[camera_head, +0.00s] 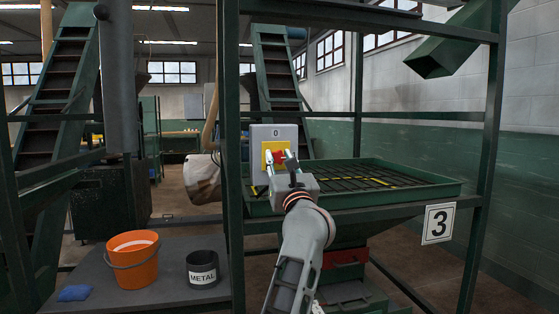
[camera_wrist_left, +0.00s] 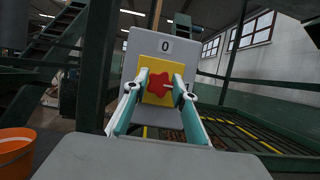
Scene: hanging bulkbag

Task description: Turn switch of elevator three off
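The switch is a red star-shaped knob (camera_head: 279,157) on a yellow plate (camera_head: 268,147), fixed to a grey box (camera_head: 260,132) marked 0 on the green frame. In the left wrist view the knob (camera_wrist_left: 158,84) has a white mark pointing to the right. My left gripper (camera_head: 281,156) faces the knob. In the left wrist view its two fingers (camera_wrist_left: 160,76) stand apart on either side of the knob, with yellow plate showing between them and it. I cannot tell how deep the tips reach. My right gripper is not in view.
A sign with a 3 (camera_head: 438,223) hangs on the frame at right. A green-edged grate (camera_head: 420,188) lies behind the switch. On a grey table (camera_head: 135,290) at left are an orange bucket (camera_head: 135,262), a black METAL bucket (camera_head: 203,268) and a blue cloth (camera_head: 74,293).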

